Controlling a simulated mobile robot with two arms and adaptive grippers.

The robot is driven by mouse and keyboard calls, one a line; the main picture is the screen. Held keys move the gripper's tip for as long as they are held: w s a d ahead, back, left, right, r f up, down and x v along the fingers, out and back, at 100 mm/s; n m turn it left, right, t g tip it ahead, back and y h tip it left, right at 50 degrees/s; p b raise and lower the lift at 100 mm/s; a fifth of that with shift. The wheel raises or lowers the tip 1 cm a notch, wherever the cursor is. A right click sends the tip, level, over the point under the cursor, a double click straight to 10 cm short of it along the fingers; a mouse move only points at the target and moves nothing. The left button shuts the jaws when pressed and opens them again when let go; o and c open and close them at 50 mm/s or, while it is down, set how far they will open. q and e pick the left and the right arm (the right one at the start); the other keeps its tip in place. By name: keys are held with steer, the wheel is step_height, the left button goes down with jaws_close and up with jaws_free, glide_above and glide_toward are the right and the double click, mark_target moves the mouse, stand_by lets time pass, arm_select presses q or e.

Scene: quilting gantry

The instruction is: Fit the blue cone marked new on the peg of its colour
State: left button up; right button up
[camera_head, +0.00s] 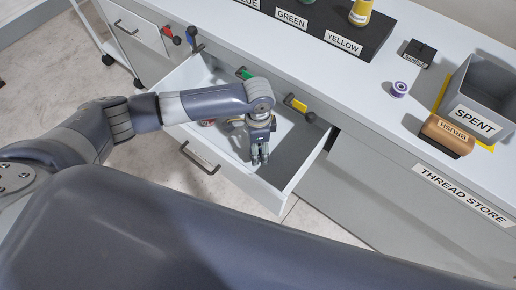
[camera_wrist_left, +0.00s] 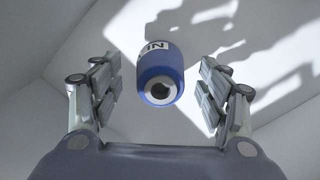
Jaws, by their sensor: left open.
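My left gripper (camera_head: 260,156) points down into the open drawer (camera_head: 228,172). In the left wrist view its fingers stand apart on both sides of a blue cone (camera_wrist_left: 160,78), with a gap on each side. The cone has a white label, only partly readable, and a dark hole in the end facing the camera. The head view does not show this cone clearly; my gripper and arm cover that area. The black rack (camera_head: 322,26) at the top has labels GREEN and YELLOW and one cut-off label. A yellow cone (camera_head: 361,11) stands behind YELLOW. No blue peg is clearly visible.
The drawer walls surround my gripper.

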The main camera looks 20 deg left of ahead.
arm_select(q)
steer(key=shift+f, duration=0.95)
steer(key=shift+c, duration=0.6)
steer(key=c, duration=1.1)
